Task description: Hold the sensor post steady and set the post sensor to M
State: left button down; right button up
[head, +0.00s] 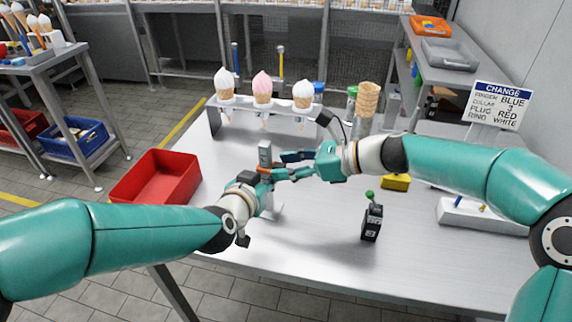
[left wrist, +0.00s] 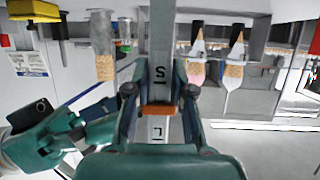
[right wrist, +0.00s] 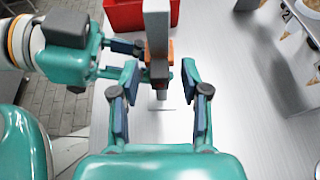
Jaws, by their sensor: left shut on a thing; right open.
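The sensor post (head: 265,152) is a grey upright bar near the middle of the table. An orange sensor (left wrist: 158,109) sits on it, between marks that look like S and L in the left wrist view. My left gripper (head: 262,178) is shut on the post close to the sensor; its fingers flank the bar in the left wrist view. My right gripper (right wrist: 160,75) is open, reaching from the right, with the post (right wrist: 157,25) and the orange sensor (right wrist: 156,54) in line with its gap. I cannot tell whether its fingers touch either. The fingers partly hide the post in the head view.
A red bin (head: 157,177) stands on the left. A rack (head: 232,110) with several cones is at the back. A black block with a green knob (head: 371,222), a yellow block (head: 396,182) and a white fixture (head: 483,214) are on the right. The front table is mostly clear.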

jog(key=shift+a+f, duration=0.1)
jog(key=shift+a, duration=0.05)
jog(key=shift+c, duration=0.2)
grip_shut()
jog(key=shift+w+r, duration=0.1)
jog(key=shift+r, duration=0.25)
jog(key=shift+o, duration=0.2)
grip_release()
